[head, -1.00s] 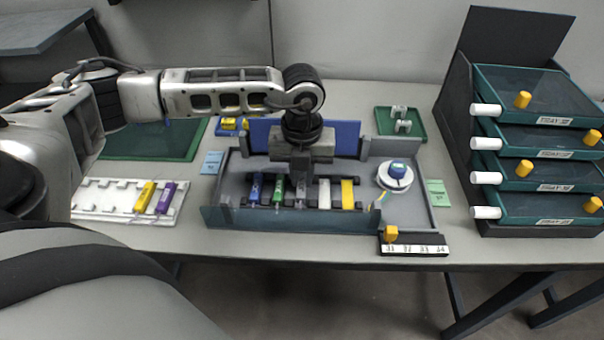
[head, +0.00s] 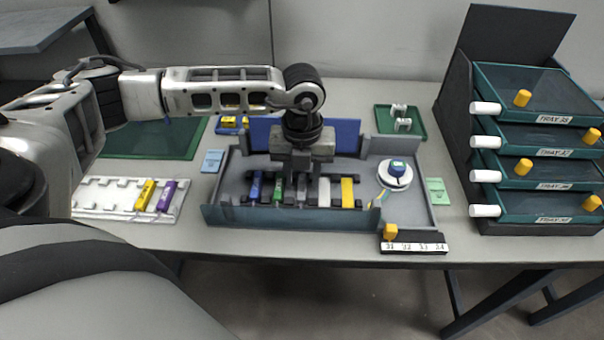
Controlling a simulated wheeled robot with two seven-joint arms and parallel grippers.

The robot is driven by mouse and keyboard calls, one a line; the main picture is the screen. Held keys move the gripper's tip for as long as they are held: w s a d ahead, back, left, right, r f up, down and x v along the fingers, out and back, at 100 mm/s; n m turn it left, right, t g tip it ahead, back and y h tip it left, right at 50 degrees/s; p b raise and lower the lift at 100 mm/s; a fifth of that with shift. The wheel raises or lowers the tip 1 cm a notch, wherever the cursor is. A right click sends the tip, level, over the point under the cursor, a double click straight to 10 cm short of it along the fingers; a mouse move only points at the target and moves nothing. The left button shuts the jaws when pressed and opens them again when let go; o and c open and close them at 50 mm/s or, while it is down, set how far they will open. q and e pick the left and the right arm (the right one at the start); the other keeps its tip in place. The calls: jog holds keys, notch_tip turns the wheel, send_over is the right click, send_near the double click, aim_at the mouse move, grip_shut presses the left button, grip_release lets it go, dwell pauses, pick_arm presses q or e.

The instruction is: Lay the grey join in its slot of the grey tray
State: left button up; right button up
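The grey tray (head: 408,212) stands in the middle of the table with a row of coloured joins in it. The grey join (head: 303,190) lies in the row between the green join (head: 277,190) and the white join (head: 324,192). It appears to sit down in its slot, though its far end is partly hidden by my gripper. My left gripper (head: 300,176) points down just over it, its fingers spread apart to either side, and looks open. My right gripper is not in view.
A blue join (head: 256,187) and a yellow join (head: 347,192) lie at the row's ends. A white round spool (head: 394,178) is at the tray's right. A white holder (head: 107,200) with two joins is left; stacked green drawers (head: 540,145) stand right.

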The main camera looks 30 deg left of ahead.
aim_at(302, 181)
pick_arm(q)
notch_tip(302, 181, up, 11)
jog(key=shift+r+b, duration=0.2)
jog(key=shift+b, duration=0.2)
dwell(0.4)
